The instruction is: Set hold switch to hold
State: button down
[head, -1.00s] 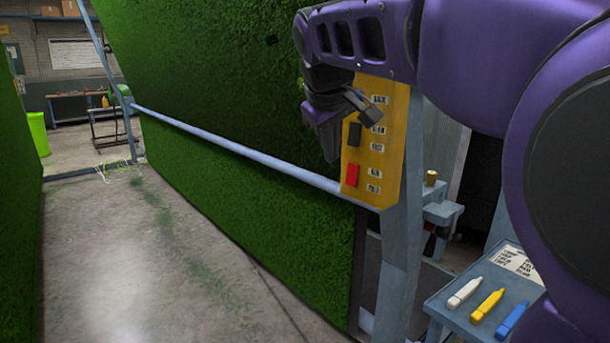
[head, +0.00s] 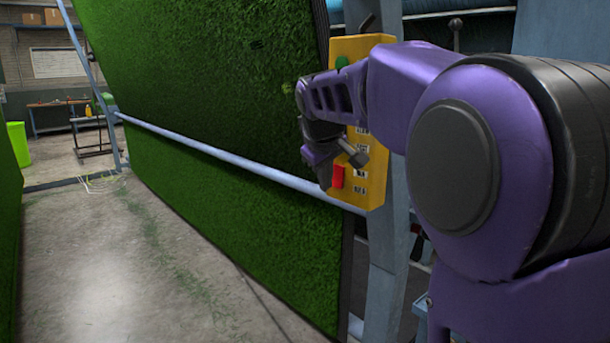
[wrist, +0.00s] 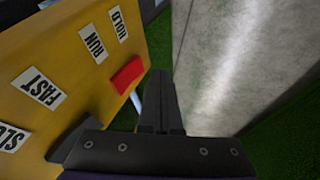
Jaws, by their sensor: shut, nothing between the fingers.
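The yellow control panel (head: 374,190) is fixed to a blue-grey post. A red switch (head: 338,177) sits low on it and also shows in the wrist view (wrist: 127,74), beside the labels RUN (wrist: 93,43) and HOLD (wrist: 118,23). I cannot tell which label it is set to. My gripper (head: 318,182) is shut and empty, just left of the panel by the red switch. In the wrist view my fingertips (wrist: 161,75) are right of the red switch, with a small apparent gap. A dark switch (wrist: 74,138) near FAST and SLOW is partly hidden by my gripper.
A green knob (head: 341,62) is at the panel's top. A turf-covered board (head: 220,100) with a pale blue rail (head: 230,165) stands left of the panel. The post (head: 390,260) stands below it. Concrete floor (head: 120,270) is clear at left.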

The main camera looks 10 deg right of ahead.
jog(key=shift+w+d+f, duration=0.1)
jog(key=shift+w+d, duration=0.5)
jog(key=shift+d, duration=0.2)
jog(key=shift+w+d+f, duration=0.15)
jog(key=shift+d, duration=0.05)
jog(key=shift+p, duration=0.3)
jog(key=shift+r+p, duration=0.75)
jog(key=shift+r, duration=0.15)
